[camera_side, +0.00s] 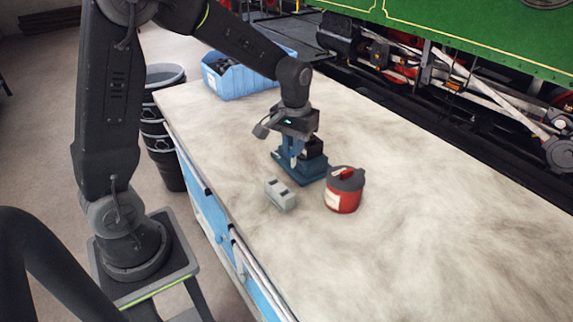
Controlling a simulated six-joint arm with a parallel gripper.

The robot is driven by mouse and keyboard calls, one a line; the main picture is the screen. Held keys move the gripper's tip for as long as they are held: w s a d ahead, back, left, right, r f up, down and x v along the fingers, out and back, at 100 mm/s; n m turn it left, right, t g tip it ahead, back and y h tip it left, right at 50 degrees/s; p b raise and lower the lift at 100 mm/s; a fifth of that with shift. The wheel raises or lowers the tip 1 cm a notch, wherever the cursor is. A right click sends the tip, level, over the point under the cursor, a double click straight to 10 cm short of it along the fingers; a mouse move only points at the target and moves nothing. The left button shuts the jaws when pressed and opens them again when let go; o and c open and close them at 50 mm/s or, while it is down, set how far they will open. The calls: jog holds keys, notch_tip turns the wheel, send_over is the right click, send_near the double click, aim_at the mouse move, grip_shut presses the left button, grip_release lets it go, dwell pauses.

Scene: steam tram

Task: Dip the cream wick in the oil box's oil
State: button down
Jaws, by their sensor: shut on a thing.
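My gripper (296,150) points down over the bench and is shut on a small pale thing, seemingly the cream wick (293,161). Only a sliver of it shows between the fingers. A dark blue box (310,172), which looks like the oil box, stands right under and behind my gripper. My gripper hides much of its top, and its oil cannot be seen. I cannot tell whether the wick's lower end is inside the box or in front of it.
A red tin with a grey lid (344,195) stands right of the blue box. A grey block with dark slots (280,194) lies in front. A light blue bin (235,80) stands at the back left. The bench (430,220) is clear to the right.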

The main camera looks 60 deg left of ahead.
jog(key=w+a+r+n, duration=0.2)
jog(key=w+a+n, duration=0.5)
jog(key=n, duration=0.6)
jog(key=shift+w+a+r, duration=0.15)
jog(key=shift+w+r, duration=0.2)
jog(key=shift+w, duration=0.7)
jog(key=shift+f, duration=2.7)
dwell(3.0)
